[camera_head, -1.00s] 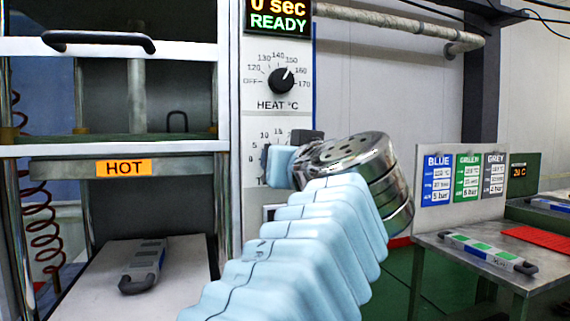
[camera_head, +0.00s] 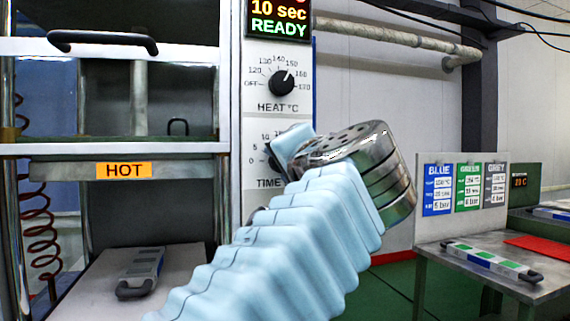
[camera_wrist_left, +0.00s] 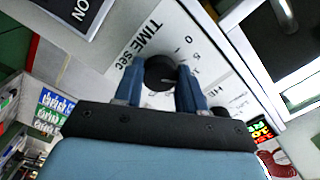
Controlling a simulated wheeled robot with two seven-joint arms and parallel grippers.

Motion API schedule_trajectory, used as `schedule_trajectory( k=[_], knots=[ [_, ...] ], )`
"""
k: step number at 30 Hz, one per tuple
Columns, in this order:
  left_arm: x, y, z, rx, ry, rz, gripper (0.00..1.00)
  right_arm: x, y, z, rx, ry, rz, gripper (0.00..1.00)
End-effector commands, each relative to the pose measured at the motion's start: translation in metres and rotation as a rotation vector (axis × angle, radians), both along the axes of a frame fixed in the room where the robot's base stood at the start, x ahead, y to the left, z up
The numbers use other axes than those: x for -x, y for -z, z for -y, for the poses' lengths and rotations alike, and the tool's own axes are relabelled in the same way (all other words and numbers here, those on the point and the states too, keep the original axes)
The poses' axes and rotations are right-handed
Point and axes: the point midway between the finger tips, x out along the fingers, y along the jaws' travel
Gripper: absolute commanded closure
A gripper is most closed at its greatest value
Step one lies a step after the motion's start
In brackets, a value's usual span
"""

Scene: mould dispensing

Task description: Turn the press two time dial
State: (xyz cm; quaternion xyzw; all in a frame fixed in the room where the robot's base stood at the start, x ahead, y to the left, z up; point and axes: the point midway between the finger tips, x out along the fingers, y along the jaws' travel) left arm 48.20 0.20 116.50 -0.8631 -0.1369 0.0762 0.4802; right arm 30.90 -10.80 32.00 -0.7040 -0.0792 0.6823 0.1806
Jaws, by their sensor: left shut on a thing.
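The black time dial (camera_wrist_left: 160,72) sits on the white press panel (camera_wrist_left: 125,55) beside the words TIME sec in the left wrist view. My left gripper (camera_wrist_left: 159,78) is shut on it, with one blue finger on each side. In the head view my left gripper (camera_head: 290,148) is against the panel at the time scale, below the heat dial (camera_head: 282,83), and hides most of the time dial. The display (camera_head: 278,22) above reads 10 sec READY. My right gripper is in neither view.
The press stands at left with a HOT label (camera_head: 124,170) and a black handle (camera_head: 102,41). A mould (camera_head: 141,270) lies on its lower shelf. At right a metal table (camera_head: 455,268) carries another mould (camera_head: 490,260), with a colour-coded settings board (camera_head: 462,185) behind.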

Motion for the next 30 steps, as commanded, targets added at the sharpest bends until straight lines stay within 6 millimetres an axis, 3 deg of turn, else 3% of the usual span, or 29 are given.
schedule_trajectory(
  k=[30],
  knots=[
    [0.000,-0.001,0.001,-0.865,0.002,-0.283,0.90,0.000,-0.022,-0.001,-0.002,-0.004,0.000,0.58]
  ],
)
